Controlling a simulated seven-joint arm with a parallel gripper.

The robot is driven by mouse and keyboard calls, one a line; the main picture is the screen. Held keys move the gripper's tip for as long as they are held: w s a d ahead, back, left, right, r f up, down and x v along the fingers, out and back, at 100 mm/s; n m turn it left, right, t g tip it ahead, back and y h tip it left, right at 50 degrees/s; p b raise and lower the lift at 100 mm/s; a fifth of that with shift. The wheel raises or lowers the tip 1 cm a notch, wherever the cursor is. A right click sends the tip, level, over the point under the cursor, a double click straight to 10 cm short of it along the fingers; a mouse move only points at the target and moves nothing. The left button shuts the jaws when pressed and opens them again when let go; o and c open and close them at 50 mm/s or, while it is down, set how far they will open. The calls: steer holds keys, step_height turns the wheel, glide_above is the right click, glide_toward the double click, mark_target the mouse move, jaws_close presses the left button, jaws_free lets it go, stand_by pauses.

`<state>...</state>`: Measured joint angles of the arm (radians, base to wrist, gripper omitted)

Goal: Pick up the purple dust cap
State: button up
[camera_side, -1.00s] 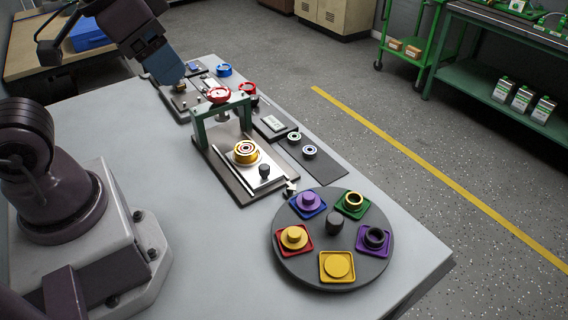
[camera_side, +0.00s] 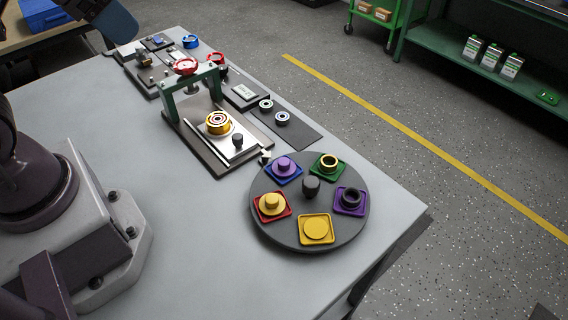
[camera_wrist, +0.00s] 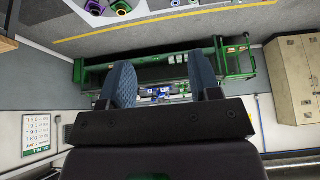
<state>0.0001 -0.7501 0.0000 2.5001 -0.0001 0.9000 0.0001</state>
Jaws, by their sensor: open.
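The purple dust cap (camera_side: 284,164) sits upright on a blue square holder at the back left of the round dark turntable (camera_side: 262,232) in the side view. My gripper shows only in part at the top left of the side view, with a blue finger (camera_side: 116,24) high above the bench and far from the cap. In the wrist view my gripper (camera_wrist: 162,82) has two blue fingers set wide apart with nothing between them.
The turntable also carries a red holder (camera_side: 261,214) with a gold part, a yellow holder (camera_side: 303,239), a purple holder (camera_side: 340,208) with a dark ring and a green holder (camera_side: 316,171) with a gold ring. A green press frame (camera_side: 168,107) stands behind. Bench left of the turntable is clear.

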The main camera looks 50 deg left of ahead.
steer(key=m+g, duration=0.5)
steer(key=m, duration=1.1)
glide_toward(283, 161)
steer(key=f, duration=0.9)
steer(key=shift+w+f, duration=0.15)
steer(key=shift+w, duration=0.15)
steer(key=c, duration=1)
